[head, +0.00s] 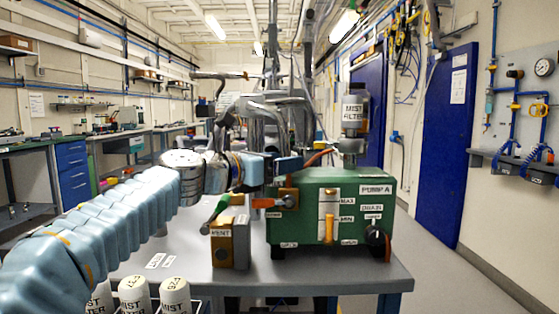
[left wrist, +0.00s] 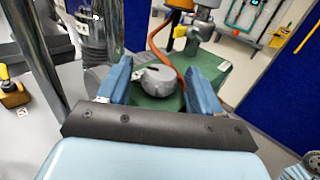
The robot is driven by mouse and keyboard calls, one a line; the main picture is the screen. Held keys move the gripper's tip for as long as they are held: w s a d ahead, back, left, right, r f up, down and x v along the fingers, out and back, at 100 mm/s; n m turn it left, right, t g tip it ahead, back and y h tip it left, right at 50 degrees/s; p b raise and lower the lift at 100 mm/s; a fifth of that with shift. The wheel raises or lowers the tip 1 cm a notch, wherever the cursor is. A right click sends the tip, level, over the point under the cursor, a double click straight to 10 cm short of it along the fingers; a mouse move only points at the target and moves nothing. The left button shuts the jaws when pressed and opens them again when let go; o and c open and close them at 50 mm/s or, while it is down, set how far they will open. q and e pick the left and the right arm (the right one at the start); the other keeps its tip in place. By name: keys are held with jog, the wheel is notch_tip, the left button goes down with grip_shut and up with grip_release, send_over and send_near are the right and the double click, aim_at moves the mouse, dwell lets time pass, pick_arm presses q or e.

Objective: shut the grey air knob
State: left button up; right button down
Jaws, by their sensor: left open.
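The grey air knob (left wrist: 160,79) is a round grey cap with a dark mark on top. In the left wrist view it sits on the green pump top, between my two blue fingers as seen from the camera. I cannot tell whether the fingers touch it. My left gripper (left wrist: 159,66) is open; in the head view it is above the left end of the green pump (head: 313,232), and its blue fingers (head: 272,167) point away from me. The knob cannot be made out in the head view. My right gripper is not in view.
A mist filter (head: 353,112) stands on the pump behind the gripper, and an orange hose (left wrist: 164,45) curves close by. A vent block (head: 231,240) with a green handle stands left of the pump. Several white canisters (head: 134,294) stand at the front left. The table's (head: 345,275) front is clear.

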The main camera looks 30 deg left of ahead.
pick_arm(q)
jog(key=shift+c, duration=0.3)
jog(key=c, duration=1)
jog(key=shift+w+r+m+g+h+p, duration=0.1)
jog(key=shift+m+g+h+p, duration=0.3)
jog(key=shift+m+h+p, duration=0.6)
jog(key=m+g+h+p, duration=0.1)
jog(key=m+g+h, duration=0.1)
jog(key=h, duration=0.1)
jog(key=h+p, duration=0.1)
jog(key=shift+w+a+r+m+g+h+p, duration=0.1)
jog(key=shift+w+a+m+g+h+p, duration=0.05)
jog(key=shift+a+m+g+h+p, duration=0.2)
jog(key=shift+w+m+g+h+p, duration=0.1)
jog(key=shift+m+g+h+p, duration=0.2)
jog(key=shift+m+g+h, duration=0.7)
jog(key=shift+w+a+f+m+g+h, duration=0.15)
jog(key=shift+m+g+h, duration=0.7)
jog(key=shift+g, duration=0.5)
jog(key=shift+f+m+g+h, duration=0.1)
jog(key=shift+m+g+h, duration=0.5)
jog(key=shift+m+g, duration=0.55)
jog(key=shift+g, duration=0.25)
